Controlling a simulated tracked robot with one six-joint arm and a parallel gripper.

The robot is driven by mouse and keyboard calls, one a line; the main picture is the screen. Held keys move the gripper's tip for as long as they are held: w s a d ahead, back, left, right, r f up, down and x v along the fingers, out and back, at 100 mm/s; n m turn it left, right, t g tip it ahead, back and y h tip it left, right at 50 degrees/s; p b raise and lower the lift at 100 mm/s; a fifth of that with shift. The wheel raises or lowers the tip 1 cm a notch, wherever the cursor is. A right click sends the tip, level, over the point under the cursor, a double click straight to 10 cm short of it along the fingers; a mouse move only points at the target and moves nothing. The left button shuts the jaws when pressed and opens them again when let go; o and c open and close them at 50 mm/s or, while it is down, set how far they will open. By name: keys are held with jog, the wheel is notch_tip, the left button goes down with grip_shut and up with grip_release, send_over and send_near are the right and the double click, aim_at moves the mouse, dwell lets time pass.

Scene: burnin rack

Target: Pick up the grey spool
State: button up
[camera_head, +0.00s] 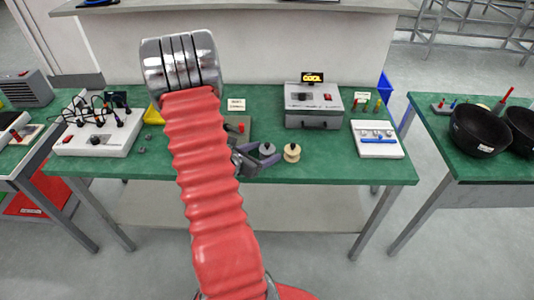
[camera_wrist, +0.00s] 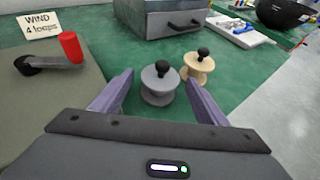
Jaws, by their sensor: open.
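The grey spool (camera_wrist: 157,84) stands upright on the green table, with a black knob on top. It shows between my open fingers in the wrist view, a little beyond the palm. My gripper (camera_wrist: 158,88) is open, with one purple finger on each side, and it holds nothing. In the head view the grey spool (camera_head: 267,149) is partly hidden by my gripper (camera_head: 262,158). A cream spool (camera_wrist: 198,67) with a black knob stands just right of the grey one, close to the right finger. It also shows in the head view (camera_head: 292,153).
A winder with a red-handled crank (camera_wrist: 70,47) and a "WIND 4 loops" card (camera_wrist: 39,25) is at left. A grey case (camera_head: 314,105) stands behind the spools. A white tray with a blue bar (camera_head: 378,140) is to the right. Green tabletop (camera_head: 340,170) lies bare in front.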

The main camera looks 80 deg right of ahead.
aim_at(263, 152)
jog(key=shift+c, duration=0.4)
jog(key=c, duration=1.1)
jog(key=shift+o, duration=0.2)
jog(key=shift+r, duration=0.15)
jog(key=shift+r, duration=4.9)
